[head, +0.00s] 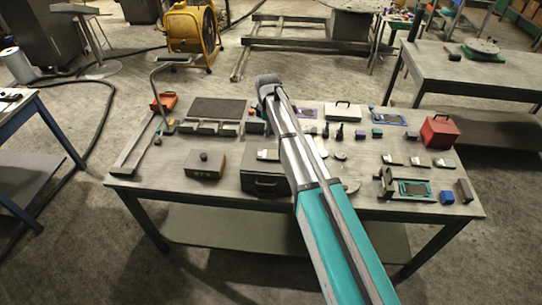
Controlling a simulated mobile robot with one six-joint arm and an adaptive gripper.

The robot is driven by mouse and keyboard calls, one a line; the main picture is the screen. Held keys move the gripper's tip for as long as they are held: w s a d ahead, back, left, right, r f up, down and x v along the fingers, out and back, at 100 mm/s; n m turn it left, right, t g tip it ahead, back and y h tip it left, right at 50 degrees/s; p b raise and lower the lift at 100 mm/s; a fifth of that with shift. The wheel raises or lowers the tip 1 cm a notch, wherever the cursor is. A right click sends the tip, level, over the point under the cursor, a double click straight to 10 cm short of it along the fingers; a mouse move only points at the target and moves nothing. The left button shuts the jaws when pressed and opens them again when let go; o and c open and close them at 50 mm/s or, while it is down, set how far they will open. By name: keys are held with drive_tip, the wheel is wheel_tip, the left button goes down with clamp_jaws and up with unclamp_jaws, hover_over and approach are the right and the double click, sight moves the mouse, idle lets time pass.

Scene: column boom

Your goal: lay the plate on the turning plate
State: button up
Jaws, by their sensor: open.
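My arm (315,190) reaches from the lower right up over the middle of the workbench, and its far end is a grey rounded joint. My gripper cannot be made out; the arm hides what lies below it. A pale round piece (351,187) shows partly from behind the arm near the bench's front edge. A smaller pale disc (340,155) lies right of the arm. A low round piece on a green base (482,48) stands on the far right table. I cannot tell for sure which of these is the plate or the turning plate.
The workbench (150,178) is crowded: a dark toolbox (262,184), a brown box (205,165), a red box (439,131), a blue block (447,197) and a tall bent metal frame (155,100) at left. A yellow fan (192,30) stands behind.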

drive_tip(key=shift+f, duration=0.15)
drive_tip(key=b, duration=0.9)
hover_over(269, 154)
wheel_tip(269, 154, down, 8)
drive_tip(key=shift+a+f, duration=0.1)
drive_tip(key=shift+f, duration=0.1)
idle(0.4)
drive_tip(key=shift+f+b, duration=2.45)
drive_tip(key=shift+f, duration=0.15)
drive_tip(key=c, duration=1.1)
